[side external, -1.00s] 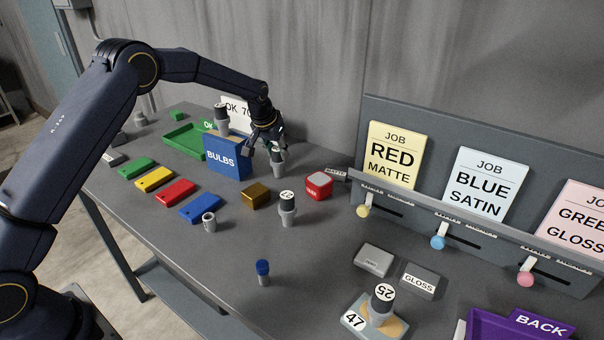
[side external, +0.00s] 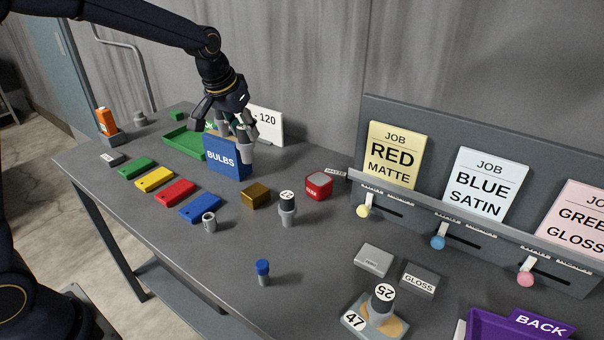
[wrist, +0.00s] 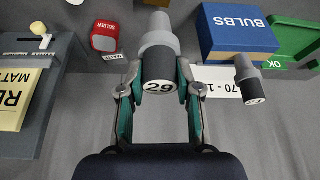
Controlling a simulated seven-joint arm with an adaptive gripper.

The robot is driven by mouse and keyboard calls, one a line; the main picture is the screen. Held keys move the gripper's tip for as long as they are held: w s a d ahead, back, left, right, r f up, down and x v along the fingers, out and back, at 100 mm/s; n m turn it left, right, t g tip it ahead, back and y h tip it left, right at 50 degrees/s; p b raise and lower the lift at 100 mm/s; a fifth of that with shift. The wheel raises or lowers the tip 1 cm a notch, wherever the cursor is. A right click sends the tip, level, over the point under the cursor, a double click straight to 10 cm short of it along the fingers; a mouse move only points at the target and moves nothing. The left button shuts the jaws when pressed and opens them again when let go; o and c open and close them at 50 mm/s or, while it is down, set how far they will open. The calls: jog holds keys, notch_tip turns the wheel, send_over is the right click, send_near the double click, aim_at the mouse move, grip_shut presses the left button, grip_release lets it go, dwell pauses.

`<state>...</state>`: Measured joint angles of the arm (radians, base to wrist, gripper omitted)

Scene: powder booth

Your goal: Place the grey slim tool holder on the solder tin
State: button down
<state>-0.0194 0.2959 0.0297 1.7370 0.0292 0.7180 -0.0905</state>
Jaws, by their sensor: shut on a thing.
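My gripper (side external: 240,126) is shut on a grey tool holder (side external: 247,153) with a black top band. It holds the holder behind the right end of the blue BULBS box. In the wrist view the held holder (wrist: 160,52) sits between both fingers, its end marked 29. The solder tin (side external: 319,186) is a red, rounded block with a grey top and stands on the table, to the right of my gripper. It also shows in the wrist view (wrist: 105,36), left of the held holder. Nothing is seen on top of it.
The BULBS box (side external: 227,158) stands close to the held holder. Another dark-topped holder (side external: 288,208) and a brass block (side external: 256,195) stand in front of the tin. A white sign (side external: 264,124) is behind my gripper.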

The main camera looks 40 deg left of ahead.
jog(key=d+r+m+h, duration=0.1)
jog(key=d+r+m, duration=0.25)
jog(key=d, duration=0.65)
jog(key=shift+n, duration=0.35)
jog(key=shift+w+d+f, duration=0.3)
jog(key=shift+w+f, duration=1.65)
jog(key=shift+w, duration=0.3)
jog(key=shift+w+d+f, duration=0.25)
jog(key=shift+w+f, duration=1.65)
jog(key=shift+w, duration=0.4)
jog(key=shift+w+d+f, duration=0.3)
jog(key=shift+w+f, duration=1.65)
jog(key=shift+w, duration=0.3)
jog(key=c, duration=0.8)
grip_release()
jog(key=shift+f, duration=0.2)
